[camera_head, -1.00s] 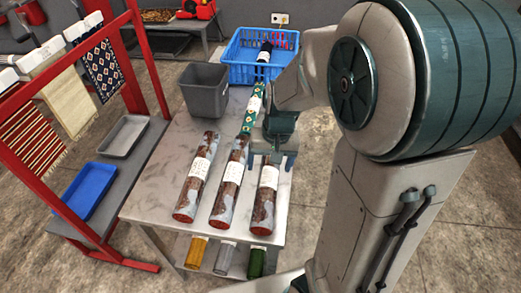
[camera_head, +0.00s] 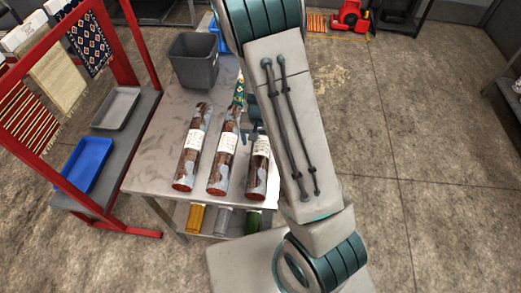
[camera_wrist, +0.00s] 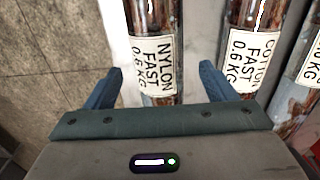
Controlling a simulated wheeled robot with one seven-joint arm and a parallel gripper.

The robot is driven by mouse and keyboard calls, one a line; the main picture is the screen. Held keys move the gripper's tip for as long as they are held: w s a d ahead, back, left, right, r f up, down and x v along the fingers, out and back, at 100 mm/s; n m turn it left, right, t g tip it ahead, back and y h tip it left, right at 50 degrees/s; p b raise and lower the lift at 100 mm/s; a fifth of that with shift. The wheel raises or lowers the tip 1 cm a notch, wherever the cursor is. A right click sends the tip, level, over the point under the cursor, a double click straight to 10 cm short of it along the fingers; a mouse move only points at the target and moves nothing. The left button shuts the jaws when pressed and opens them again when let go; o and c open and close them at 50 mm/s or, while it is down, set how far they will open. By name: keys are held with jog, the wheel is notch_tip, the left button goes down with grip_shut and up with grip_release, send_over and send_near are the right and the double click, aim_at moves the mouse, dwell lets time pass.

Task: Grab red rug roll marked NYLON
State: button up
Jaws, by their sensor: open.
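The dark red rug roll marked NYLON (camera_wrist: 152,50) lies lengthwise in the wrist view, its white label reading NYLON FAST 0.6 KG. In the head view it appears to be the rightmost of three patterned red rolls (camera_head: 257,180) on the table, partly hidden by my arm. My gripper (camera_wrist: 160,72) is open and empty, with one blue finger on each side of the NYLON roll. The right finger is over the gap beside the roll marked COTTON (camera_wrist: 250,55). I cannot tell how far the fingers are above the table. My gripper is mostly hidden in the head view.
Two other red rolls (camera_head: 190,150) (camera_head: 223,160) lie left of it on the metal table (camera_head: 150,165). A red rack (camera_head: 110,195) stands left. Floor on the right is open.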

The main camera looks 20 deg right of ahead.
aim_at(260, 149)
jog(key=shift+w+d+f, duration=0.1)
jog(key=shift+d+f, duration=0.05)
jog(key=shift+f, duration=2.75)
jog(key=c, duration=1.5)
jog(key=shift+r, duration=0.1)
